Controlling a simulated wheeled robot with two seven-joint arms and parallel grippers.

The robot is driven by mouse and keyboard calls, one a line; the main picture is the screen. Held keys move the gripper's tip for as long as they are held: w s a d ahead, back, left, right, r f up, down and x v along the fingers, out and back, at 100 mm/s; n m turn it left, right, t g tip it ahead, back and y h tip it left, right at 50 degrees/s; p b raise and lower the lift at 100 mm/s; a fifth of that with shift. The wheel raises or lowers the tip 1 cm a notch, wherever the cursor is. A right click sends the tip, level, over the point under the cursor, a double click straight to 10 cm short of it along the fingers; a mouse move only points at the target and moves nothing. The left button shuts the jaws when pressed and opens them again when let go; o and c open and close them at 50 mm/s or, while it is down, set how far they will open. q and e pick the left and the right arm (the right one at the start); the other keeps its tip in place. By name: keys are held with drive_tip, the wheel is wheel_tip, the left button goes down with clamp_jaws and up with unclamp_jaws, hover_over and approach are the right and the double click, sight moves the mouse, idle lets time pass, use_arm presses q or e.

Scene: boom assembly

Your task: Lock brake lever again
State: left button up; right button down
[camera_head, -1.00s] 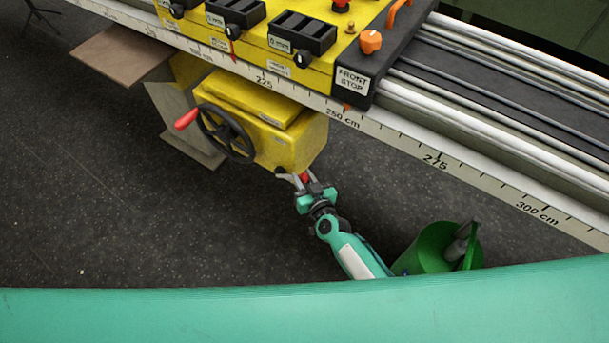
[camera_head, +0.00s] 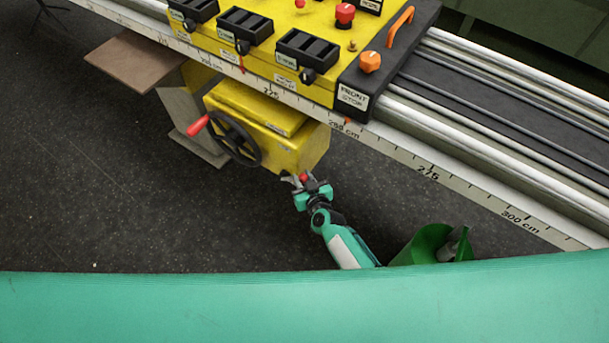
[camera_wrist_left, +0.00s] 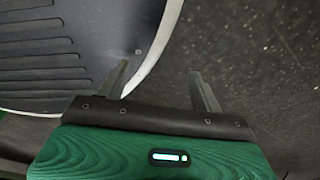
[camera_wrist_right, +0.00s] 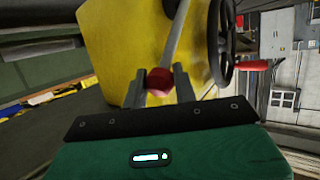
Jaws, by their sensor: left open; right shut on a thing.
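The brake lever is a thin metal rod with a red knob (camera_wrist_right: 160,81) on the side of the yellow carriage housing (camera_head: 300,150). My right gripper (camera_head: 301,180) is shut on the red knob, below the housing's right lower corner. In the right wrist view the knob sits between the two fingertips, with the lever's rod (camera_wrist_right: 177,38) running up from it along the yellow face. My left gripper (camera_wrist_left: 160,82) is open and empty in its wrist view, and out of the head view.
A black handwheel (camera_head: 236,139) with a red handle (camera_head: 198,124) is on the housing's front. The ruler rail (camera_head: 420,170) runs above. A green bin (camera_head: 424,245) stands right of my right arm. My left gripper is over dark floor beside a ribbed black surface (camera_wrist_left: 50,60).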

drive_tip(key=p, duration=0.1)
drive_tip(key=r+p, duration=0.1)
drive_tip(key=w+r+p, duration=0.1)
drive_tip(key=p, duration=0.1)
drive_tip(key=shift+a+g+h, duration=0.25)
drive_tip(key=shift+g+h, duration=0.05)
drive_tip(key=shift+h, duration=0.1)
drive_tip(key=shift+w+a+f+p, duration=0.1)
drive_tip(key=shift+a+f+p, duration=0.1)
drive_tip(key=shift+p, duration=0.35)
use_arm(q)
drive_tip(key=s+a+r, duration=0.1)
drive_tip(key=s+r, duration=0.1)
drive_tip(key=s, duration=0.4)
drive_tip(key=shift+s+r, duration=0.15)
drive_tip(key=shift+r, duration=0.2)
use_arm(e)
drive_tip(key=shift+n, duration=0.3)
use_arm(q)
drive_tip(key=shift+a, duration=0.1)
use_arm(e)
drive_tip(key=c, duration=1.1)
unclamp_jaws()
drive_tip(key=shift+f, duration=0.1)
drive_tip(key=shift+c, duration=0.2)
drive_tip(key=shift+o, duration=0.2)
drive_tip(key=shift+g, duration=0.3)
drive_tip(key=shift+s, duration=0.2)
